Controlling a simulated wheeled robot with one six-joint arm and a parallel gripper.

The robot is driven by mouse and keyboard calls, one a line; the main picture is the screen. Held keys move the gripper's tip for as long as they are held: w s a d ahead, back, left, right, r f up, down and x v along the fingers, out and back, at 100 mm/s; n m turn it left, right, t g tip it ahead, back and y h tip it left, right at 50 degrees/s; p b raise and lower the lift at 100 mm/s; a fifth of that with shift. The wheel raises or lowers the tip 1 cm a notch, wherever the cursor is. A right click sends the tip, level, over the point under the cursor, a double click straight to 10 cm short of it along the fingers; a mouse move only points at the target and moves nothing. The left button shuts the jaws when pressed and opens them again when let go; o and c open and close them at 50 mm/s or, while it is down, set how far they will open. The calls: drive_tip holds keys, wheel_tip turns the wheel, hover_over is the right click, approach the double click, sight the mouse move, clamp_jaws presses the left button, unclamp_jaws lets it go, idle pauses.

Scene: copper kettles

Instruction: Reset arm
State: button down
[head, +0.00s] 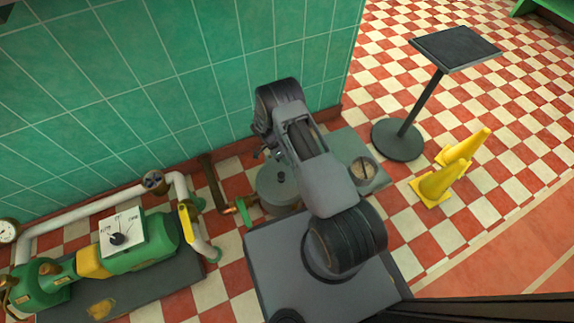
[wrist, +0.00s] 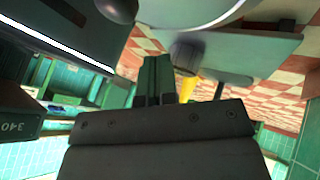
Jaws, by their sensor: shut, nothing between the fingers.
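My gripper (wrist: 159,82) shows in the wrist view as two narrow fingers closed together beyond a dark grey bracket. Nothing shows between the fingers. In the head view my grey arm is folded at the centre, in front of the green tiled wall (head: 190,70). The gripper's fingertips cannot be made out clearly there. A round grey-green tank (head: 276,187) stands partly hidden behind and below the arm.
A green pump (head: 140,247) with white pipes (head: 85,208) stands at the left. Yellow cones (head: 440,182) and a dark-topped pedestal (head: 455,47) stand at the right. Red and cream checkered floor (head: 520,110) lies open around them.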

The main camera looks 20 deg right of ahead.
drive_tip(key=w+d+r, duration=0.2)
drive_tip(key=w+r, duration=0.1)
drive_tip(key=r, duration=0.2)
drive_tip(key=shift+w+p, duration=0.15)
drive_tip(key=shift+p, duration=0.2)
wheel_tip(320, 180, up, 40)
drive_tip(key=s+a+n+t+y+p, duration=0.3)
drive_tip(key=n+p, duration=0.5)
drive_tip(key=p, duration=0.9)
drive_tip(key=s+a+r+n+t+p, duration=0.1)
drive_tip(key=s+r+p, duration=0.4)
drive_tip(key=r, duration=0.6)
drive_tip(key=s+a+r+n+t+y+p, duration=0.1)
drive_tip(key=s+r+n+t+p, duration=0.2)
drive_tip(key=s+r+n+p, duration=0.2)
drive_tip(key=s+a+r+n+t+p, duration=0.1)
drive_tip(key=s+r+n+p, duration=0.4)
drive_tip(key=r, duration=1.2)
drive_tip(key=t+p, duration=0.1)
drive_tip(key=p, duration=0.3)
drive_tip(key=shift+s+y, duration=0.2)
drive_tip(key=shift+y, duration=0.1)
drive_tip(key=shift+s+a, duration=0.1)
